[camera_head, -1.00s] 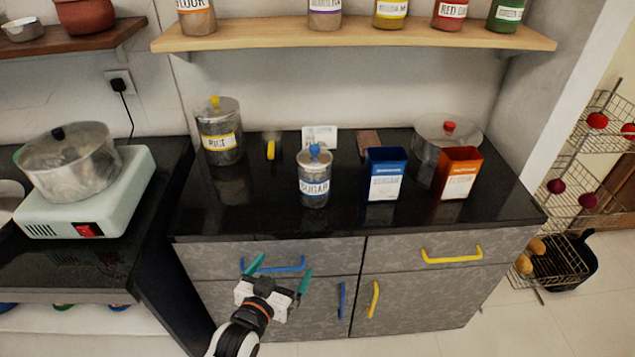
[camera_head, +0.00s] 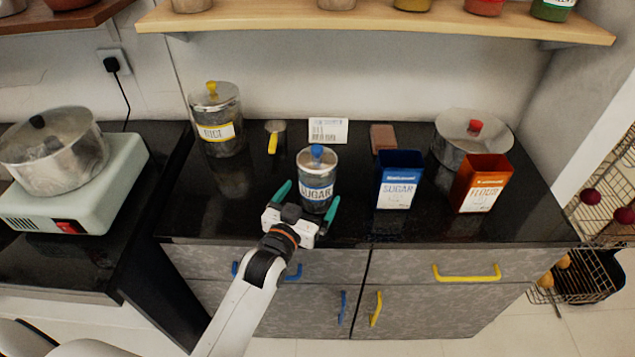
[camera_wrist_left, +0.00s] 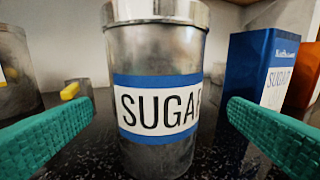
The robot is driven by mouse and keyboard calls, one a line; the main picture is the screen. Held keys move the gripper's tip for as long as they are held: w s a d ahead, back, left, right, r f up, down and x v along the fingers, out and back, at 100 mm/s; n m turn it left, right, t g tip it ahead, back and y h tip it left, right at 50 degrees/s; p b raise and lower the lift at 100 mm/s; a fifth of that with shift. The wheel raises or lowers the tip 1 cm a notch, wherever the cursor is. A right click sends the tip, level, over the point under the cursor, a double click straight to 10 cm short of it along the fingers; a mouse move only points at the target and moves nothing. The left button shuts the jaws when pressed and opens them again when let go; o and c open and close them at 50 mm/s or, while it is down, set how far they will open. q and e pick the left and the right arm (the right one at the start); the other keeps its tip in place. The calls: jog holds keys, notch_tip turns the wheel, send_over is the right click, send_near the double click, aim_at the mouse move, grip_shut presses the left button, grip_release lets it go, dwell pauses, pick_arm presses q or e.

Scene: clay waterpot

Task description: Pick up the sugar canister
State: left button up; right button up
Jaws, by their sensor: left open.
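The sugar canister (camera_head: 317,172) is a metal cylinder with a blue knob and a blue-banded SUGAR label. It stands upright on the black counter near its front edge. My left gripper (camera_head: 308,200) is open, its green fingers at the canister's left and right front. In the left wrist view the canister (camera_wrist_left: 155,95) fills the middle, between the two spread fingers (camera_wrist_left: 150,130). Gaps show between each finger and the canister. My right gripper is not in view.
A blue SUGAR box (camera_head: 399,180) stands close right of the canister, with an orange FLOUR box (camera_head: 482,184) beyond. Behind are a yellow-handled cup (camera_head: 274,136), a white card (camera_head: 328,130) and a lidded pot (camera_head: 472,135). A rice canister (camera_head: 217,120) stands at the left.

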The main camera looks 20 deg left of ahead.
pick_arm(q)
jog(key=shift+w, duration=0.35)
jog(key=w, duration=0.4)
jog(key=shift+w+d, duration=0.1)
jog(key=shift+w, duration=0.4)
jog(key=shift+s, duration=0.1)
jog(key=c, duration=1.3)
jog(key=shift+r, duration=0.1)
jog(key=shift+c, duration=1.1)
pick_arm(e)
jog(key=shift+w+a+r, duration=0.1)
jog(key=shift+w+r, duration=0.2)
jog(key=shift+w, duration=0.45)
